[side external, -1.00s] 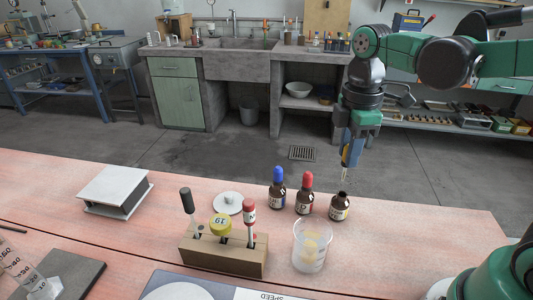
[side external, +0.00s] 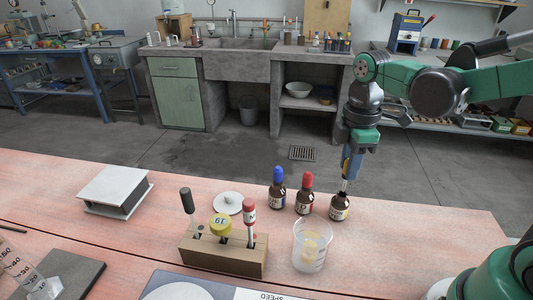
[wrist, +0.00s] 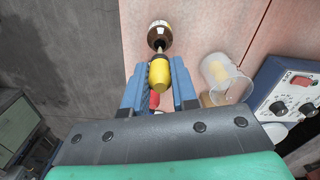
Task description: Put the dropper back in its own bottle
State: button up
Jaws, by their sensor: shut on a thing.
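My gripper (side external: 349,168) points down over the right end of the row of bottles. In the wrist view its blue fingers (wrist: 159,88) are shut on the dropper by its yellow bulb (wrist: 159,74). The dropper's thin glass tube (side external: 344,187) hangs down to the mouth of an open brown bottle (side external: 340,208). In the wrist view the tube overlaps that bottle's mouth (wrist: 159,30). The tip appears at or just inside the neck; I cannot tell how deep. The bottle stands upright with a pale label.
A blue-capped bottle (side external: 278,190) and a red-capped bottle (side external: 304,194) stand just left of the open one. A glass beaker (side external: 310,252) is in front. A wooden rack (side external: 225,256) with tools stands left of it. The bench right of the open bottle is clear.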

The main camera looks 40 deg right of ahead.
jog(key=shift+f, duration=0.95)
dwell(0.4)
jog(key=shift+f, duration=1.05)
jog(key=o, duration=0.8)
jog(key=shift+c, duration=0.2)
jog(key=shift+o, duration=0.2)
jog(key=o, duration=0.3)
jog(key=shift+o, duration=0.2)
